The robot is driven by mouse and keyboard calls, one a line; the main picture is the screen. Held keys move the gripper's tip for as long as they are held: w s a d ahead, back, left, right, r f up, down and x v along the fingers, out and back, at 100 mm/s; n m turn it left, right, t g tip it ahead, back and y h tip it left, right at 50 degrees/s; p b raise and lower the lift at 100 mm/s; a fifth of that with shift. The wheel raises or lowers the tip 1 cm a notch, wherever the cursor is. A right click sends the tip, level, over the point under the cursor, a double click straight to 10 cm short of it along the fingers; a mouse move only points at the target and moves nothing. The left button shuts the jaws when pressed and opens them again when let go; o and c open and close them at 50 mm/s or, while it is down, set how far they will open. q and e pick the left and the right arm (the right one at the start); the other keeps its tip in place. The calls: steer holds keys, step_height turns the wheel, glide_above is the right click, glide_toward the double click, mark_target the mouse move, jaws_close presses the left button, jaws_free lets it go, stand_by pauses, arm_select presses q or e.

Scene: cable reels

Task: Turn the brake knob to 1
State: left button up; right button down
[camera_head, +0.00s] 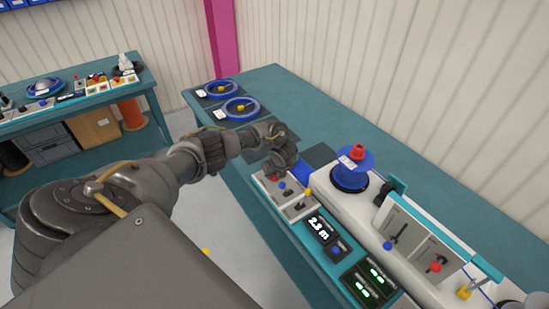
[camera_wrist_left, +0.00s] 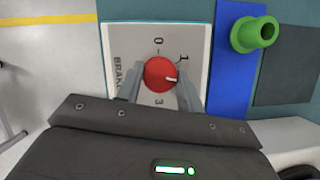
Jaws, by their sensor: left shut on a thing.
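The brake panel (camera_wrist_left: 118,34) is a white plate in the left wrist view, with the word BRAKE partly covered on its left side. Its round red brake knob (camera_wrist_left: 160,73) has a short white mark that points right and slightly down, below the 1. The 0 is at the top and the 3 at the bottom; any 2 is hidden. My left gripper (camera_wrist_left: 161,84) is shut on the knob, one finger on each side. In the head view my left gripper (camera_head: 283,167) reaches down over the panel (camera_head: 264,186). My right gripper is not in view.
A blue reel (camera_head: 352,170) with a red top stands on the white machine to the right. A display (camera_head: 319,228) reads 2.3 m. Several switches line the bench's near edge. Two blue coils (camera_head: 241,108) lie farther back. The rear bench strip (camera_head: 335,125) is clear.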

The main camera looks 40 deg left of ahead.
arm_select(q)
steer(key=shift+w+r+n+g+y, duration=0.15)
steer(key=shift+n+g+y, duration=0.2)
steer(key=shift+n, duration=0.55)
steer(key=shift+n+g+p, duration=0.35)
steer(key=shift+n, duration=0.65)
steer(key=shift+n+g, duration=0.4)
steer(key=shift+n, duration=0.7)
steer(key=shift+w+n+g+b, duration=0.1)
steer(key=shift+n+g+b, duration=0.5)
steer(key=shift+n, duration=0.5)
steer(key=o, duration=1)
